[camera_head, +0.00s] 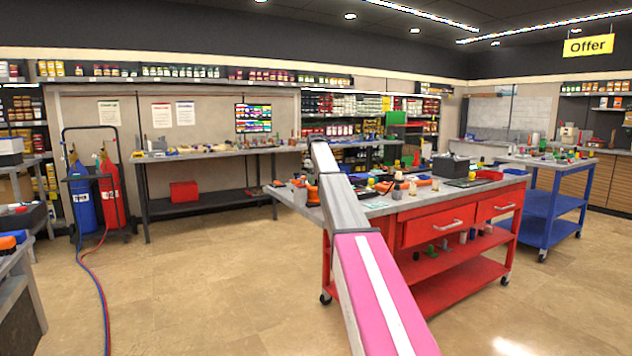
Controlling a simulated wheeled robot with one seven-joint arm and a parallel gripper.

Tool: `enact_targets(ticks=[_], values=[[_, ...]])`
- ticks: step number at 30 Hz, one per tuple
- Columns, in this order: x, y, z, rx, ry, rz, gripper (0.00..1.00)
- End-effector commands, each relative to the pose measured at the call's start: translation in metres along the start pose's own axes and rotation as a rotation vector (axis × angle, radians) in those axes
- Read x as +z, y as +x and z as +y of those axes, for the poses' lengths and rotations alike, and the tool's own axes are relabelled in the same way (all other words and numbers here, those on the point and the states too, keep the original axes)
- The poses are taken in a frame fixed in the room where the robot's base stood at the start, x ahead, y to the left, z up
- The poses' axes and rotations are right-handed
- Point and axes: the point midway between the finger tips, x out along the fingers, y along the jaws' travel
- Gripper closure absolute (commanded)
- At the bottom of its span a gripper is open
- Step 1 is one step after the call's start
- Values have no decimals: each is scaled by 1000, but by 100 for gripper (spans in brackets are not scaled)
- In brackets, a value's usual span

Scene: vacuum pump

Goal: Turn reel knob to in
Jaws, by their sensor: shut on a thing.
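I cannot make out the reel knob in this view; it is either too small to tell or hidden. Several small tools and parts lie on the grey top of the red workbench (425,229), including an orange and black item (312,193) near its left end. My pink and grey arm rises from the bottom right and crosses in front of this bench. The arm hides part of the bench top and its left side. My gripper does not show; the far end of the visible arm is a grey link above the bench.
A blue cart (546,204) stands at the right. A long workbench (268,151) runs along the back wall, with a red box (184,192) on its lower shelf. Gas cylinders (112,196) stand at the left, their hoses (103,300) crossing the floor.

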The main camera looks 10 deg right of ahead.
Motion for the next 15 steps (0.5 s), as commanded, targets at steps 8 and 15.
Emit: enact_targets(ticks=[8,15], values=[[1,-2,-1,-2,134,-2,80],[1,-2,-1,-2,179,-2,80]])
